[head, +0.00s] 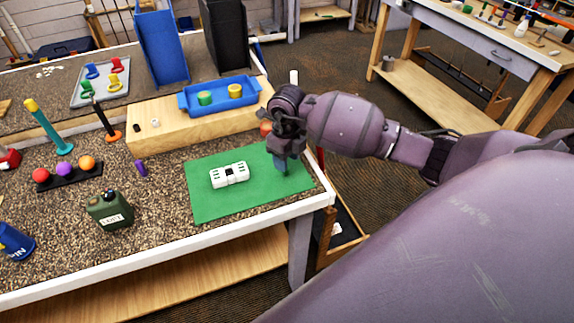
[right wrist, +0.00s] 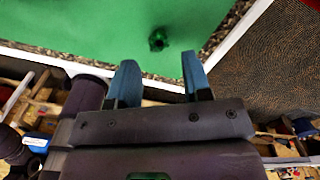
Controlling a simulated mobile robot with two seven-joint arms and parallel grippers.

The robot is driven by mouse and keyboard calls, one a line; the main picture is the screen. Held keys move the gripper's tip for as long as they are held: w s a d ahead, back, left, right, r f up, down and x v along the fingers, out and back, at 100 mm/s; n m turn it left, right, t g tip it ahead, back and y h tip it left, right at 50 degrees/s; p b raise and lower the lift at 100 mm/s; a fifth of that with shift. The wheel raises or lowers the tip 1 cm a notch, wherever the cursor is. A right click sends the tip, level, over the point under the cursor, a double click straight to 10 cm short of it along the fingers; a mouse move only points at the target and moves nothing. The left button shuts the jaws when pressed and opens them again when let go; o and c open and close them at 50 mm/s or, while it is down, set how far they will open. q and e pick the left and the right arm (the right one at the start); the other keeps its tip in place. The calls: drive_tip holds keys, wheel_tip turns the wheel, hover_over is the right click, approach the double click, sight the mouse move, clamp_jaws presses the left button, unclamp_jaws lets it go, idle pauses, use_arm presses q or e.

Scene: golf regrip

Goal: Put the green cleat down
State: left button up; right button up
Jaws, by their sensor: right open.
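A small dark green cleat (right wrist: 158,39) lies on the green mat (head: 205,205) in the right wrist view. It is beyond the fingertips, in line with the gap between them, and apart from both fingers. My right gripper (right wrist: 160,70) is open and empty, with its two blue fingers spread. In the head view the right gripper (head: 281,168) points down over the right part of the mat, and I cannot make out the cleat there. My left gripper is not in view.
A white slotted block (head: 229,174) sits mid-mat. A wooden riser (head: 175,129) with a blue tray (head: 188,101) stands behind. A green canister (head: 110,210) and a rack of coloured balls (head: 68,176) are to the left. The table's white edge (head: 240,228) runs close by the mat.

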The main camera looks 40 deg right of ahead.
wheel_tip(320, 180, up, 8)
drive_tip(key=shift+r, duration=0.25)
idle(0.5)
